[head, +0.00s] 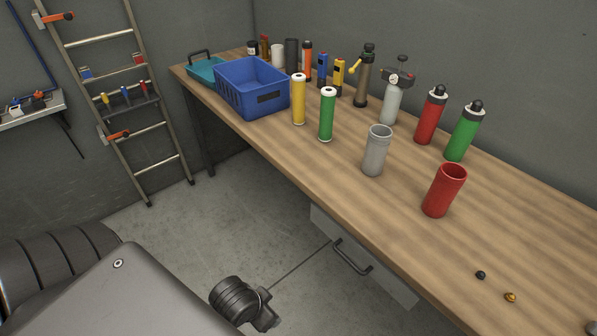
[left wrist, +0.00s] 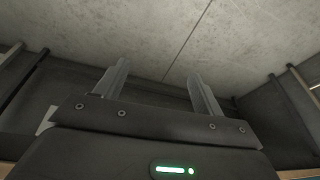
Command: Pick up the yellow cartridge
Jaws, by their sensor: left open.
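The yellow cartridge (head: 299,103) stands upright on the wooden workbench (head: 520,225) in the head view, with a white top. It is just right of the blue crate (head: 232,98) and left of a similar green cartridge (head: 326,117). It is in full view, and no gripper is near it. My left gripper (left wrist: 157,85) shows in the left wrist view with its two fingers apart and nothing between them. That view shows bare concrete beyond the fingers and no cartridge. My right gripper is in neither view.
A grey open cup (head: 376,152) and a red open cup (head: 443,191) stand nearer on the bench. Bottles, including a red one (head: 431,116), line the back. A drawer handle (head: 350,258) sticks out under the front edge. The bench front between cartridges and edge is clear.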

